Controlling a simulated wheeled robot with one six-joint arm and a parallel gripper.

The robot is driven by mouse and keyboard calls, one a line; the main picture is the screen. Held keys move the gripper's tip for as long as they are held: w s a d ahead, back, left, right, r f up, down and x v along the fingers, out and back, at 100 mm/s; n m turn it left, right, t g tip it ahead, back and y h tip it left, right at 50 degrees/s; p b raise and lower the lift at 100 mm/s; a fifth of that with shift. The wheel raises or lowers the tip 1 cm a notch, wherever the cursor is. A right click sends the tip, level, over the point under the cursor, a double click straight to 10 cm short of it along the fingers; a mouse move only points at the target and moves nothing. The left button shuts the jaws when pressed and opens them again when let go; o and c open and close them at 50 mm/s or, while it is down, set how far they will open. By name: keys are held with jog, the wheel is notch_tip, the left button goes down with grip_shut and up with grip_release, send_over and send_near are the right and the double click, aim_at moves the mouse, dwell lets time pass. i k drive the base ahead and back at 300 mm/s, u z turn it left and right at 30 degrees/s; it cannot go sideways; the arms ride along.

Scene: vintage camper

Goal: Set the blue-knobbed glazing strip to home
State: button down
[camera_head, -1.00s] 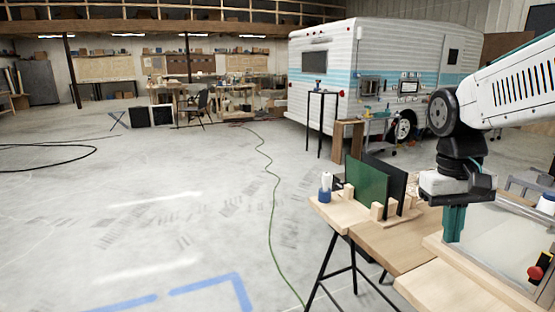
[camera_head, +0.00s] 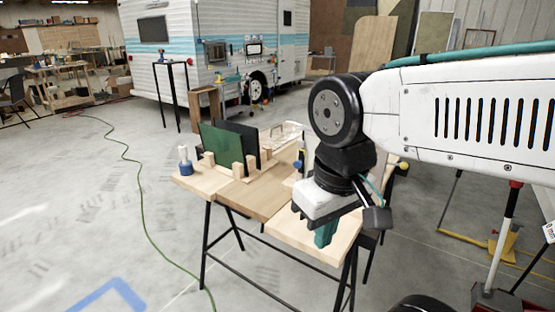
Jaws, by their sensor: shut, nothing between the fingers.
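My gripper (camera_head: 325,236) hangs pointing down at the right of the wooden workbench (camera_head: 262,200), in front of its near right part. Its teal fingers look shut and empty. My arm and the gripper's body hide most of the bench's right side. I cannot make out the blue-knobbed glazing strip or its home position. Small yellow and blue spots show close beside my wrist, too small and covered to identify.
On the bench a green panel (camera_head: 222,148) and a dark panel (camera_head: 250,135) stand upright among wooden blocks. A white bottle with a blue base (camera_head: 185,163) stands at the left corner. A camper (camera_head: 215,45) is behind.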

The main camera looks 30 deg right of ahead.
aim_at(299, 164)
jog(key=z, duration=1.9)
jog(key=i, duration=0.4)
jog(key=u, duration=2)
